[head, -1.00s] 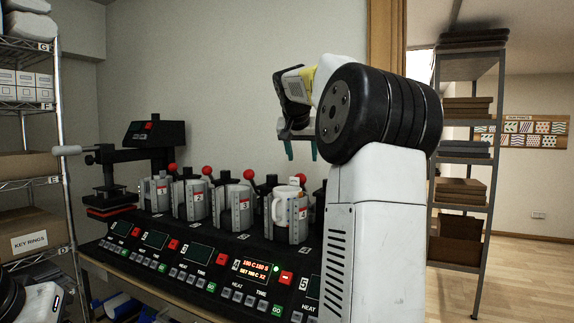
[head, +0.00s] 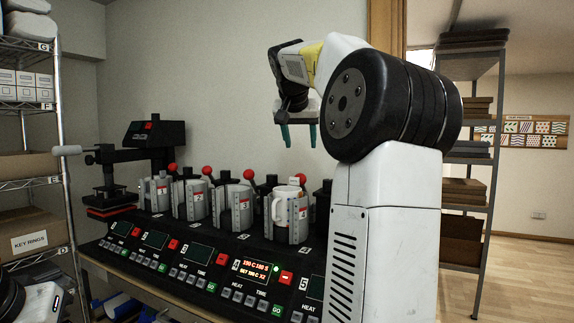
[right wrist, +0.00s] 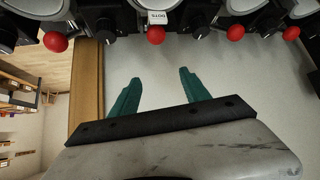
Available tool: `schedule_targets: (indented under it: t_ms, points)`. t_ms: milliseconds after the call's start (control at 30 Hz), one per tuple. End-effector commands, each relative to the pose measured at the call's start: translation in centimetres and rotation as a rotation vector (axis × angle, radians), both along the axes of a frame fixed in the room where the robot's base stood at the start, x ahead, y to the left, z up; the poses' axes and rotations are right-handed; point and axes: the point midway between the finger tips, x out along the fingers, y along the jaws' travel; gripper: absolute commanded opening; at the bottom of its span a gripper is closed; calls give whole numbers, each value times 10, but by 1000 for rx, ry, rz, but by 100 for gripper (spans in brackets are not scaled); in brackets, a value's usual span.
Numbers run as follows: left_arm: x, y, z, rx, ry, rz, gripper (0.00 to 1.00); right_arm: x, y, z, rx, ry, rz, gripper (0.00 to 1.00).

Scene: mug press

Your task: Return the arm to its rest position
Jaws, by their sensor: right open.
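My right gripper (head: 299,135) is up in the air above the presses, with its two teal fingers pointing down, apart and empty. In the right wrist view the fingers (right wrist: 160,92) are spread with nothing between them. My right arm is folded with its elbow high on the right. A white mug (head: 284,203) sits in the press marked 4 (head: 297,222), below the gripper and clear of it. At the far left edge a dark and white part, apparently of my left arm, shows; my left gripper is not visible.
The control panel (head: 190,262) runs along the bench front, with display 4 lit. Several mug presses with red-knobbed levers (head: 207,170) stand behind it. A flat heat press (head: 110,190) is at left. Shelves (head: 470,215) stand at right. The air before the wall is free.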

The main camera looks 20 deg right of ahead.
Motion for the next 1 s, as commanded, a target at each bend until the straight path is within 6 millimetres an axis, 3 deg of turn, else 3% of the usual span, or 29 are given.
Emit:
schedule_targets:
  t_ms: [500,633,767,1000]
  points:
    - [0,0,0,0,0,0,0,-2,2,1,1,1,3,55]
    - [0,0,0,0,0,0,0,-16,18,-8,9,18,55,55]
    - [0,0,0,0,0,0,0,-54,57,-40,33,63,182,55]
    - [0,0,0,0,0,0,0,-160,142,-136,113,139,466,55]
